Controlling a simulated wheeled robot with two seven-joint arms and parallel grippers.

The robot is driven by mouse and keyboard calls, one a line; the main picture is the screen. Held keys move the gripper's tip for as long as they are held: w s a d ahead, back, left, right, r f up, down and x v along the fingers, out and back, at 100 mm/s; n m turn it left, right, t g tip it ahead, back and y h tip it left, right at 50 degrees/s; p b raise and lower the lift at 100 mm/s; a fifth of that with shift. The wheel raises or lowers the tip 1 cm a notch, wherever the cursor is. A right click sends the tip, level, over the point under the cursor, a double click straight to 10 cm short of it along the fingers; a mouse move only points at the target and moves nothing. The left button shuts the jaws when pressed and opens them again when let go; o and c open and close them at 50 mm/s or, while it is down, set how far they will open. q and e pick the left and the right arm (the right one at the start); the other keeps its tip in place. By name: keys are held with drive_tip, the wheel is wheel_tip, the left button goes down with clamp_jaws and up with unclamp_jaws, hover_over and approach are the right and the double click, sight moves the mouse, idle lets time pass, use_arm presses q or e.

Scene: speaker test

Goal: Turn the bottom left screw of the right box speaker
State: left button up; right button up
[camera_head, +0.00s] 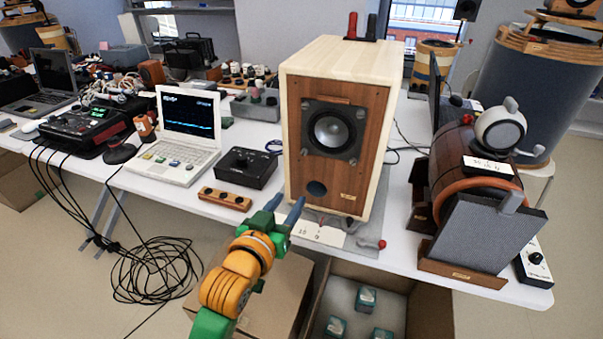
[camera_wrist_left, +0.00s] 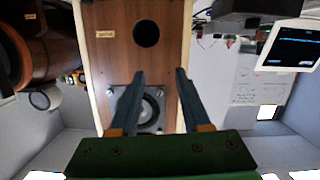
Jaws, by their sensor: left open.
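The box speaker (camera_head: 338,190) stands upright on the table, with a pale wood cabinet and brown front panel. Its dark square driver plate (camera_head: 308,118) has a round cone (camera_head: 331,131) and small screws at its corners, including the bottom left screw (camera_head: 304,152). A round port (camera_head: 316,188) is below. In the left wrist view the speaker front (camera_wrist_left: 104,60) appears upside down, with the port (camera_wrist_left: 146,33) above the driver plate. My left gripper (camera_head: 289,200) is open and empty, low in front of the speaker; its fingers (camera_wrist_left: 160,73) partly cover the driver plate. My right gripper is out of view.
A black control box (camera_head: 247,167) and a wooden strip with knobs (camera_head: 225,198) lie left of the speaker, beside a white laptop (camera_head: 187,115). A barrel-shaped device (camera_head: 462,165) stands to the right. Cardboard boxes (camera_head: 270,310) are below the table edge.

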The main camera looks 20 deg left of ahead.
use_arm(q)
drive_tip(key=t, duration=0.2)
approach(304, 152)
drive_tip(key=w, duration=0.8)
drive_tip(key=shift+d+f, duration=0.15)
clamp_jaws()
